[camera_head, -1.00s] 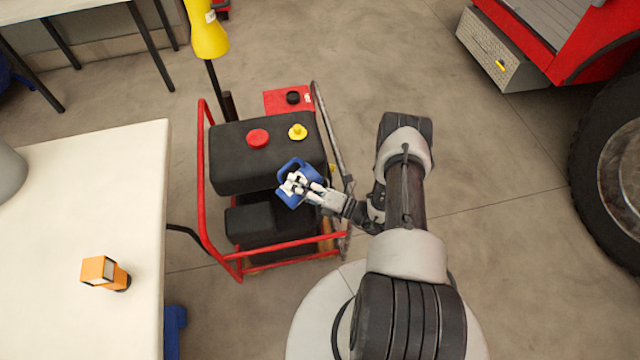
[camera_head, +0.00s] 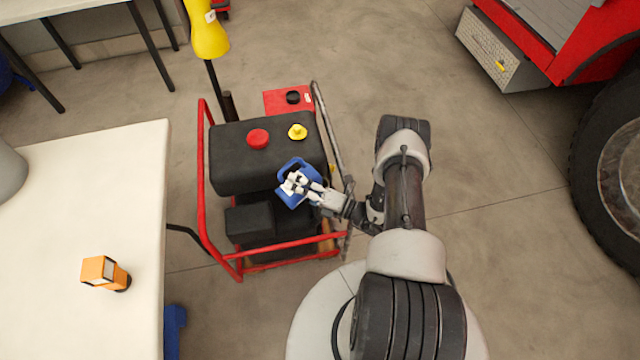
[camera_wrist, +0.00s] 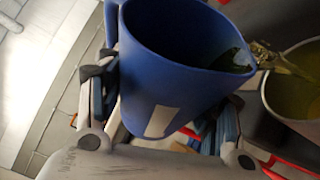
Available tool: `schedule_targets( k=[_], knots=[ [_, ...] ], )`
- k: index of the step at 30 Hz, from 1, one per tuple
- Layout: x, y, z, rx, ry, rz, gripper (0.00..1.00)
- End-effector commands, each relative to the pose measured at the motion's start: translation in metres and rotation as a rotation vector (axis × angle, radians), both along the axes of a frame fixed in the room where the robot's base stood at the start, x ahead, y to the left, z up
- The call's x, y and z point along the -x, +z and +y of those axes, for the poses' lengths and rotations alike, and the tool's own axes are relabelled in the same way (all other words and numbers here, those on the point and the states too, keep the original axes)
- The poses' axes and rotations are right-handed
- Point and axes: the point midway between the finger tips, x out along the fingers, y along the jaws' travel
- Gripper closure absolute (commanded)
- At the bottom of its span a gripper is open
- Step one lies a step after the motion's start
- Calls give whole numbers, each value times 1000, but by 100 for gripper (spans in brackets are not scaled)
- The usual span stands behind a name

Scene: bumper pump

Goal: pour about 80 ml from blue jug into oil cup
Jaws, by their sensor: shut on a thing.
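The blue jug (camera_wrist: 170,75) is tilted toward the right in the wrist view, with dark yellowish liquid at its lip. A thin yellowish stream (camera_wrist: 285,64) runs from the lip into the oil cup (camera_wrist: 300,122), a pale round cup cut off by the right edge. Yellowish liquid shows inside the cup; its exact level cannot be told. My gripper (camera_head: 298,184) is shut on the jug; its fingers also show on either side of the jug in the wrist view. In the head view the jug (camera_head: 284,192) shows beside the pump's black tank, and I cannot make out the cup there.
The pump's red frame (camera_head: 203,175) and black tank (camera_head: 228,165), with red (camera_head: 258,139) and yellow (camera_head: 297,132) caps, are close to my gripper. A white table (camera_head: 90,200) with an orange object (camera_head: 100,271) stands left.

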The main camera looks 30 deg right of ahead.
Motion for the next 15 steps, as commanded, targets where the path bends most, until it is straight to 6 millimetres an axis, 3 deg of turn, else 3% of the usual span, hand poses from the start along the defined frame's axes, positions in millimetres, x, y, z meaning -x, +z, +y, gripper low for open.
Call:
schedule_targets(
  k=[15],
  knots=[
    [0,-1,-1,-34,-1,7,71]
  ],
)
